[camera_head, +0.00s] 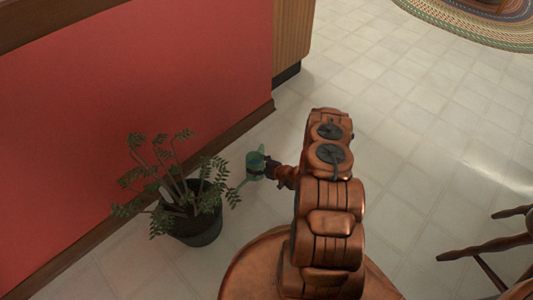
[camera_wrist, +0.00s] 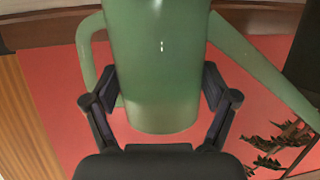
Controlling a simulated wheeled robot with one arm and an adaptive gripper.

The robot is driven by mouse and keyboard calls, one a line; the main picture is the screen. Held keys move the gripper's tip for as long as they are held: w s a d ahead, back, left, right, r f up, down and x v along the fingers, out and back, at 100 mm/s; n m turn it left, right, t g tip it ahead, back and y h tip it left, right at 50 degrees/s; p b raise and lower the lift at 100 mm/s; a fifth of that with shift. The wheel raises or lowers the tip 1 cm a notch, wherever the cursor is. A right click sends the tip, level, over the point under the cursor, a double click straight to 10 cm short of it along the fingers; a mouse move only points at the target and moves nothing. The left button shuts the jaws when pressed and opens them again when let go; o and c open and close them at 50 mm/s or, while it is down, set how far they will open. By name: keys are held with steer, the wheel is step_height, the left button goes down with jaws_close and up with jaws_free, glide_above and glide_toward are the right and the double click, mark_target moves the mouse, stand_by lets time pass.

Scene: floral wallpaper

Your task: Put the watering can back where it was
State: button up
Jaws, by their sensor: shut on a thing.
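The watering can (camera_head: 256,164) is green, and in the head view it is held off to the left of my arm, beside the potted plant (camera_head: 192,225). My gripper (camera_head: 271,168) is shut on it. In the wrist view the watering can (camera_wrist: 158,60) fills the upper middle, with its handle at the left and its long spout running down to the right. The fingers of my gripper (camera_wrist: 160,100) press on both sides of its body. Its top is cut off by the frame. I cannot tell its height above the floor.
The dark pot stands on the tiled floor (camera_head: 400,150) by the red wall (camera_head: 150,90). A wooden panelled corner (camera_head: 291,35) is beyond. A wooden chair (camera_head: 495,245) is at the right, and a braided rug (camera_head: 490,25) at the top right. The middle floor is clear.

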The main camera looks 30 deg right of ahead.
steer(key=w+d+f+b, duration=0.1)
steer(key=w+d+b, duration=0.1)
steer(key=d, duration=0.1)
steer(key=w+d+f+b, duration=0.2)
steer(key=w+d, duration=0.1)
steer(key=d, duration=0.1)
steer(key=w+d+f+b, duration=0.1)
steer(key=w+d, duration=0.2)
steer(key=d, duration=0.1)
steer(key=shift+f+b, duration=0.4)
steer(key=o, duration=1.6)
